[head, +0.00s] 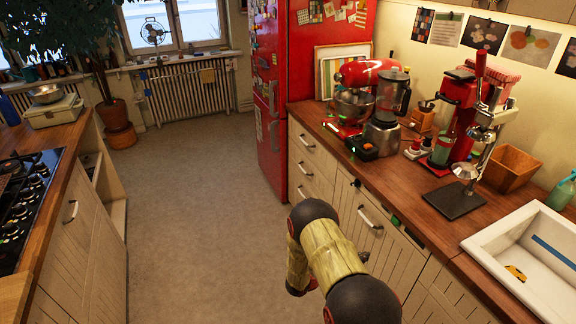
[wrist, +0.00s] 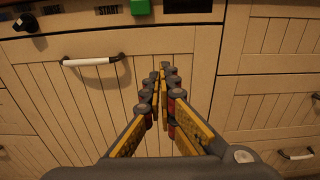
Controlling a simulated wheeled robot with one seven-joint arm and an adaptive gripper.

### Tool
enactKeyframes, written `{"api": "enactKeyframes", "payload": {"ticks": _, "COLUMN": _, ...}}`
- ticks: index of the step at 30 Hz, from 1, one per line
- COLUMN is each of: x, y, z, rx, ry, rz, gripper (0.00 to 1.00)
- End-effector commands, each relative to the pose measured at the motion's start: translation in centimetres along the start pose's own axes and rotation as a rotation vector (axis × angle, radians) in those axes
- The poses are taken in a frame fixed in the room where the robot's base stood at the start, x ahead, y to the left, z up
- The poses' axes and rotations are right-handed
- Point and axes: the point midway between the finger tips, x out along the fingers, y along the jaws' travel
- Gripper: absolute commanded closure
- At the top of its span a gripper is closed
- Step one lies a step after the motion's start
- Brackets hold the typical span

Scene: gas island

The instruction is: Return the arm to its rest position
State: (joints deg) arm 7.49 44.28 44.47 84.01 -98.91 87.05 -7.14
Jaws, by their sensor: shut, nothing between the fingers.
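My arm (head: 335,255) reaches from the bottom of the head view toward the lower cabinets on the right. My gripper (wrist: 160,72) shows in the wrist view. Its yellow and grey fingers are shut with nothing between them. It points at a pale wooden panel front with a white bar handle (wrist: 92,61), which lies to the left of the fingertips. In the head view the gripper itself is mostly hidden behind my arm.
The right counter (head: 425,190) holds a red mixer (head: 368,72), a blender (head: 388,110), a juicer and a white sink (head: 530,235). A stove (head: 25,195) stands on the left counter. The floor (head: 205,190) between is clear. A red fridge (head: 290,90) stands behind.

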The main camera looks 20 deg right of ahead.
Motion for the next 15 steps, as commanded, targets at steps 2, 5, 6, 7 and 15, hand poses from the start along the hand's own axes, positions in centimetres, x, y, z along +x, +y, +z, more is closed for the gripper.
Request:
{"api": "enactKeyframes", "payload": {"ticks": 2, "x": 0.0, "y": 0.0, "z": 0.0, "rx": 0.001, "ry": 0.0, "rz": 0.0, "gripper": 1.0}}
{"api": "enactKeyframes", "payload": {"ticks": 5, "x": 0.0, "y": -0.3, "z": -0.8, "rx": 0.012, "ry": 0.027, "rz": -0.01, "gripper": 1.0}}
{"api": "enactKeyframes", "payload": {"ticks": 6, "x": 0.0, "y": -0.9, "z": -1.2, "rx": 0.016, "ry": 0.045, "rz": -0.033, "gripper": 1.0}}
{"api": "enactKeyframes", "payload": {"ticks": 7, "x": -0.1, "y": -1.7, "z": -1.7, "rx": 0.016, "ry": 0.06, "rz": -0.053, "gripper": 1.0}}
{"api": "enactKeyframes", "payload": {"ticks": 15, "x": -2.5, "y": -10.6, "z": -3.5, "rx": 0.053, "ry": 0.212, "rz": -0.332, "gripper": 1.0}}
